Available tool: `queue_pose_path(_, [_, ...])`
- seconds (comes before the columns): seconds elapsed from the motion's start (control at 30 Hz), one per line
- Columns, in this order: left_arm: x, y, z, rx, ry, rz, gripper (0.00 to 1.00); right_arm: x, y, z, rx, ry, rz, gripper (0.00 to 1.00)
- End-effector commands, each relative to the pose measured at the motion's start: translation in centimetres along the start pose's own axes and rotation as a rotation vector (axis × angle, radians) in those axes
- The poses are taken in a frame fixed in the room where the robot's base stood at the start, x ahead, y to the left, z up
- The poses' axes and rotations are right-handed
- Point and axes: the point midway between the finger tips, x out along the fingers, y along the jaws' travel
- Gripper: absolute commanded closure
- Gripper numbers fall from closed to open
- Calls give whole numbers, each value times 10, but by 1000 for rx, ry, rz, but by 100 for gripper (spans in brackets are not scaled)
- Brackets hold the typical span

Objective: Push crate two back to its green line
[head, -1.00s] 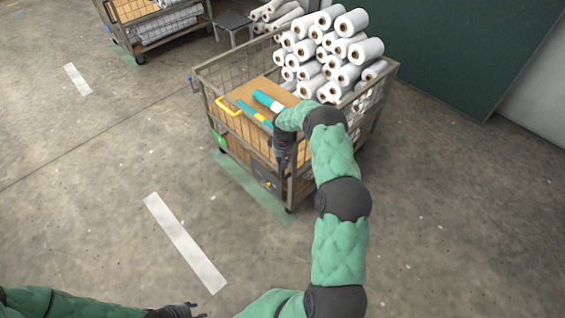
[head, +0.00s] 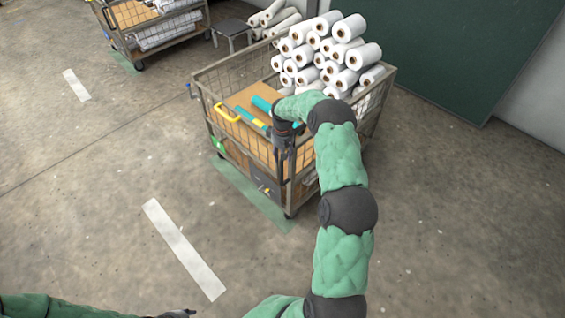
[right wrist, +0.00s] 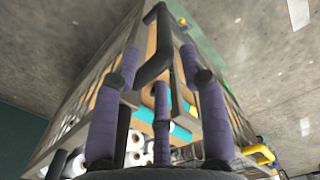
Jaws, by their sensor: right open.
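A wire-mesh crate on wheels (head: 240,147) stands at the centre of the head view. White rolls (head: 345,52) are stacked at its back, and teal rolls (head: 262,104) lie on a brown board in it. I cannot read a number on it. A green line (head: 252,197) on the floor runs along its front lower edge. My right gripper (head: 284,172) points down at the crate's front corner, open; contact is unclear. In the right wrist view its purple-padded fingers (right wrist: 158,55) are spread over the crate's frame. My left gripper (head: 182,313) is partly cut off at the bottom edge.
A second crate (head: 112,35) with a green floor line (head: 123,63) stands at the top left, with a small stool (head: 231,30) beside it. A dark green panel (head: 450,50) is behind at the right. White floor strips (head: 185,250) mark open concrete at the left.

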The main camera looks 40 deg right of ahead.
Motion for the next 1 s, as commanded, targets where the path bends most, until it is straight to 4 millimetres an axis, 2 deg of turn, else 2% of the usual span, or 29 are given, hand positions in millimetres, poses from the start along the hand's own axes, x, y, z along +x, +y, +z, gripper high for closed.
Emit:
queue_pose_path(0.1, [0, 0, 0, 0, 0, 0, 60, -19, 0, 0, -1, 1, 1, 57])
queue_pose_path(0.3, [0, 0, 0, 0, 0, 0, 60, -35, 0, 0, 0, 0, 1, 57])
queue_pose_path(0.9, [0, 0, 0, 0, 0, 0, 60, -37, 0, 0, 0, 0, 0, 57])
queue_pose_path(1.0, [0, 0, 0, 0, 0, 0, 60, -31, -7, 1, -5, 0, -9, 57])
